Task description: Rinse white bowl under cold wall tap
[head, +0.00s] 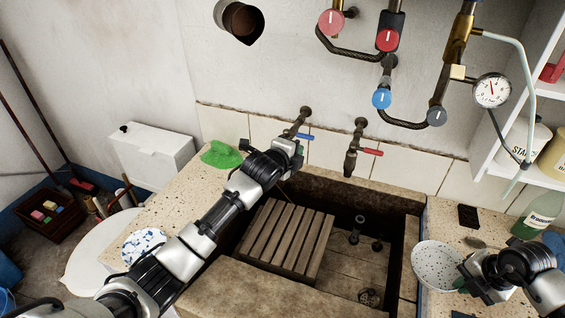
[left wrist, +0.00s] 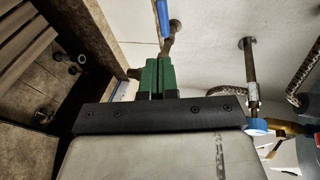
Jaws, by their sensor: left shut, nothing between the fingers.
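The white bowl (head: 437,262), speckled with dark dots, is at the right edge of the trough, its inside facing up. My right gripper (head: 466,277) is at the bowl's right rim; its fingertips are partly hidden, so I cannot tell whether it grips the rim. The cold wall tap with a blue lever (head: 305,137) is on the tiles above the trough. My left gripper (head: 297,154) is close to this tap. In the left wrist view its green fingers (left wrist: 158,78) are together and empty, just below the blue lever (left wrist: 163,18); contact is unclear.
A red-handled tap (head: 370,152) is right of the blue one. A wooden slatted rack (head: 287,238) lies in the stone trough. A green cloth (head: 221,154) and a blue-patterned dish (head: 143,245) are on the left ledge. A green bottle (head: 540,214) stands at right.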

